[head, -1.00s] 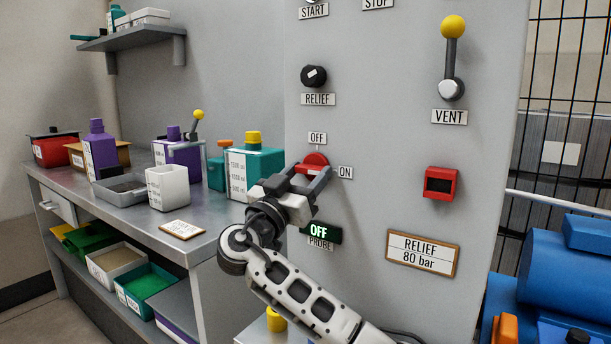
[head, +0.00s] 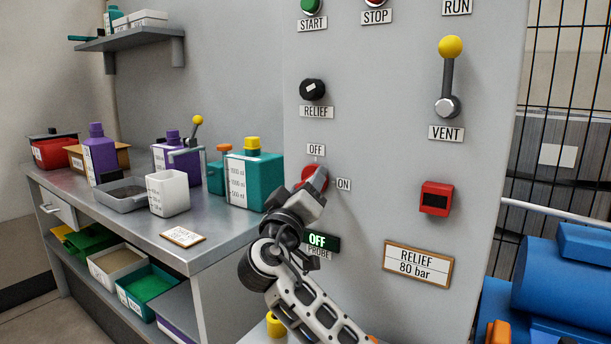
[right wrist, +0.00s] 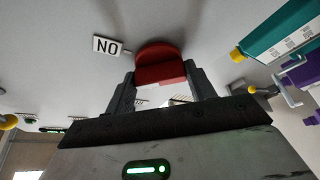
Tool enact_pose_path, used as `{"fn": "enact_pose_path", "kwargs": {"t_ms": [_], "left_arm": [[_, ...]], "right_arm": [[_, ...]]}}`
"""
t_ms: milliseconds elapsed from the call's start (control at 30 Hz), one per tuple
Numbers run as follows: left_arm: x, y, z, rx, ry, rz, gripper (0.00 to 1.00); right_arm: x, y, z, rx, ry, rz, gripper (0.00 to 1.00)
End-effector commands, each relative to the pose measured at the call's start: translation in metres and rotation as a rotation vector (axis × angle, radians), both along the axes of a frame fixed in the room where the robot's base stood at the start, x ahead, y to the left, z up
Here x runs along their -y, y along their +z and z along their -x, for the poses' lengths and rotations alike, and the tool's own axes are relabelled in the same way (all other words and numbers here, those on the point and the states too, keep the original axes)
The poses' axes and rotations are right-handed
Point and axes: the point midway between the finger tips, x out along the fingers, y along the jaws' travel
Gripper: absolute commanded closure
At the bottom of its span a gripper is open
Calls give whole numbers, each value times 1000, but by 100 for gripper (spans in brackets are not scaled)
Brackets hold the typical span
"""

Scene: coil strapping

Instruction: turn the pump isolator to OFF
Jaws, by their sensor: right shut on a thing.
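The pump isolator is a red rotary knob (head: 308,173) on the grey panel, with an OFF label (head: 316,150) above it and an ON label (head: 343,184) to its right. My right gripper (head: 316,182) is at the knob and partly covers it, so which label the knob points to cannot be told. In the right wrist view, the red knob (right wrist: 160,68) sits between the two fingers of my right gripper (right wrist: 160,82), which is shut on it. The ON label (right wrist: 107,46) appears upside down there, to the left. My left gripper is not in view.
A black RELIEF knob (head: 312,89) is above the isolator, and a lit OFF probe display (head: 318,241) is below. A VENT lever (head: 448,80) and red box (head: 436,198) are to the right. A workbench (head: 215,240) with bottles stands left.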

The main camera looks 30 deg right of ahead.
Motion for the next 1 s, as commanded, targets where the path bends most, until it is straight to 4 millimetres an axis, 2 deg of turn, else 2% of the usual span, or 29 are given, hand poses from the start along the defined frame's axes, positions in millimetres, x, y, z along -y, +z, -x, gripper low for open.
{"fn": "enact_pose_path", "kwargs": {"t_ms": [33, 467, 600, 1000], "left_arm": [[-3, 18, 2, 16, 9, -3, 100], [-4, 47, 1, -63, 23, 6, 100], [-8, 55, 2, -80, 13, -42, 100], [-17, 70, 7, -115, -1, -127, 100]], "right_arm": [[-1, 4, 1, -48, 0, 13, 68], [0, 9, 2, -428, 1, 170, 68], [0, 9, 2, -544, 1, 217, 68], [0, 6, 3, -776, 2, 314, 68]]}}
